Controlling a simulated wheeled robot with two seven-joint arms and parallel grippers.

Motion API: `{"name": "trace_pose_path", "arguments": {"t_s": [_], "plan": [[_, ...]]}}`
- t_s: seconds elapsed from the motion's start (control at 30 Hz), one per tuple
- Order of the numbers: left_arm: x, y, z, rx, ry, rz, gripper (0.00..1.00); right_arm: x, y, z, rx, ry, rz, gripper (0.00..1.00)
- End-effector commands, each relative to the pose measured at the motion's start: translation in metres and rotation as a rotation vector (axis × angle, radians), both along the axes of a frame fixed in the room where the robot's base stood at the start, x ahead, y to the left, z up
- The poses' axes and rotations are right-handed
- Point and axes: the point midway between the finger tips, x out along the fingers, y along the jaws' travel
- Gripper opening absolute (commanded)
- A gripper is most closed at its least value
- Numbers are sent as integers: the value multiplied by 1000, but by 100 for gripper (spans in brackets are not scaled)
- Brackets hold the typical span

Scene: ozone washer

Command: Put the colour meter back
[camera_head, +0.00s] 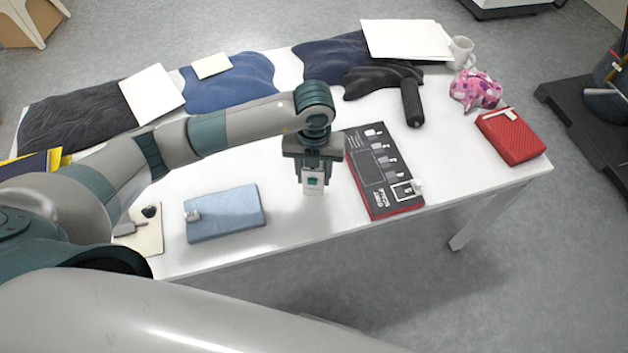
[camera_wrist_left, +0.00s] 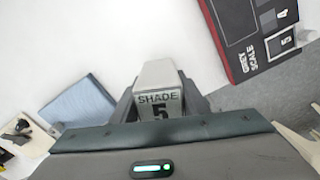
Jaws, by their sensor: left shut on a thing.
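My left gripper (camera_head: 314,163) hangs over the table, pointing down, shut on the colour meter (camera_head: 313,187), a small pale grey block. In the left wrist view the meter (camera_wrist_left: 158,90) sits between the fingers (camera_wrist_left: 160,105), its face reading "SHADE 5". The gripper is between the folded blue cloth (camera_head: 230,218) and the black-and-red grey scale board (camera_head: 366,166). The meter looks clear of both; its exact height above the table cannot be told. My right gripper is not in view.
A cream card (camera_head: 152,238) with a dark item lies at the table's front left. A red folded cloth (camera_head: 510,140), pink patterned cloth (camera_head: 474,90) and white mug (camera_head: 461,50) are right. Bare white table (camera_head: 283,210) surrounds the gripper.

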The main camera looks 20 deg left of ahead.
Motion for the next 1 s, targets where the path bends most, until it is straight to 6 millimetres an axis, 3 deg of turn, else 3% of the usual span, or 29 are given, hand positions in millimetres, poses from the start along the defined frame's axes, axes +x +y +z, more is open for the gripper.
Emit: {"name": "trace_pose_path", "arguments": {"t_s": [0.23, 0.53, 0.97, 1.0], "plan": [[0, 0, -6, 1, 2, 1, 4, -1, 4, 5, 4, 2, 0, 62], [0, -1, -37, 0, 1, 1, 4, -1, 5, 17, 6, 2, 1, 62], [0, -1, -44, 0, 0, 0, 4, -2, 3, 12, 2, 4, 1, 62], [0, 0, -42, 0, 0, 0, 50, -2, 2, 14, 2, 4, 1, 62]]}}
